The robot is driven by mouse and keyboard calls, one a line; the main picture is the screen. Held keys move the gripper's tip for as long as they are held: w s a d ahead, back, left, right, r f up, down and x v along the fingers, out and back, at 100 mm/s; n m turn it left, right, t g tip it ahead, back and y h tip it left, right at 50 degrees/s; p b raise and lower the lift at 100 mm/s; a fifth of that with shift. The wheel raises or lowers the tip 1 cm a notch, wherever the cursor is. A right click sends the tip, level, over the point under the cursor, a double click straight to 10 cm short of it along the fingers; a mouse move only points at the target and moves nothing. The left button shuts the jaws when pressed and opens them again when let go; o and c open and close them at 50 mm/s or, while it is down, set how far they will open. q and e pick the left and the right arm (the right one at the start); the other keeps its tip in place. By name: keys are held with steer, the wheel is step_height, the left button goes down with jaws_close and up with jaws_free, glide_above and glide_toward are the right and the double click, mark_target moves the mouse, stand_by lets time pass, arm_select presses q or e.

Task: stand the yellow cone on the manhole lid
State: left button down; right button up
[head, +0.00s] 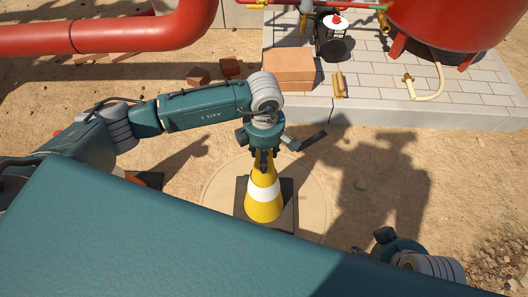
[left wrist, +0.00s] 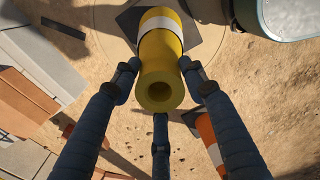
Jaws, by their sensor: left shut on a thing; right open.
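The yellow cone (head: 263,206) has a white band and a dark square base. It looks upright, with its base over the sand-coloured round manhole lid (head: 312,192). I cannot tell whether the base touches the lid. My left gripper (head: 263,158) is shut on the cone's top from above. In the left wrist view its fingers (left wrist: 160,88) close around the tip of the cone (left wrist: 163,62), and part of the lid (left wrist: 108,38) shows behind. My right gripper (head: 372,246) is low at the right, away from the cone, partly hidden by my body.
An orange-and-white cone (left wrist: 209,137) stands beside the lid, mostly hidden behind my left arm in the head view. Bricks (head: 288,66) and a black-and-white container (head: 331,38) stand on the paved slab (head: 440,108). A red pipe (head: 130,32) and red tank (head: 450,25) are behind.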

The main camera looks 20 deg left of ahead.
arm_select(q)
step_height(320, 180, down, 3)
steer(key=shift+w+f+b, duration=0.1)
steer(key=shift+b, duration=0.2)
steer(key=c, duration=1)
jaws_free()
steer(key=shift+f, duration=0.1)
